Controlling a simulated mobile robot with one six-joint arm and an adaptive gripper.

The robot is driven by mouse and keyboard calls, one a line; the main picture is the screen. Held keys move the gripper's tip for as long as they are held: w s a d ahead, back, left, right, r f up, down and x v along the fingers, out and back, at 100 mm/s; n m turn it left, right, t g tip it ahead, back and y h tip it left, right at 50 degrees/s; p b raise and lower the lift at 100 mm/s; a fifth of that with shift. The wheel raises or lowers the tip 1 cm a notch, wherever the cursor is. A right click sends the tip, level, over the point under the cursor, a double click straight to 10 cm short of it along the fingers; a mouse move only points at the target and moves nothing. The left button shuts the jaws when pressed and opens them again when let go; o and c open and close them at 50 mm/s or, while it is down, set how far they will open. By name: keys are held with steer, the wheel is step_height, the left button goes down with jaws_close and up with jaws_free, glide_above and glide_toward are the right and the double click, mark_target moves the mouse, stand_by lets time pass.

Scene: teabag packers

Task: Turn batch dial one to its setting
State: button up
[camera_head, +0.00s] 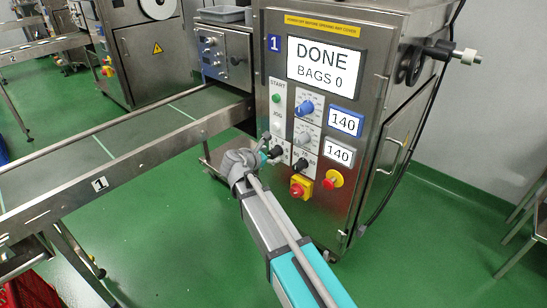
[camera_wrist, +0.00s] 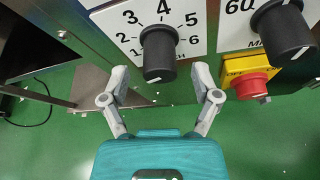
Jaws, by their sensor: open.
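Batch dial one is a black knob (camera_wrist: 160,55) on a white scale plate marked with numbers from 1 to 6, its label partly hidden. A small white mark shows near the knob's front end; I cannot tell for sure which number it indicates. In the head view, the knob (camera_head: 277,152) is at the lower left of the machine's panel, beside my gripper. My gripper (camera_wrist: 161,76) is open, with one fingertip on each side of the knob's front end and visible gaps to both.
The machine's screen (camera_head: 321,66) reads DONE, BAGS 0. A conveyor (camera_head: 110,150) runs to the left. Green floor lies below.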

steer(key=shift+b+x, duration=0.3)
steer(key=shift+x, duration=0.95)
steer(key=shift+c, duration=0.3)
jaws_close()
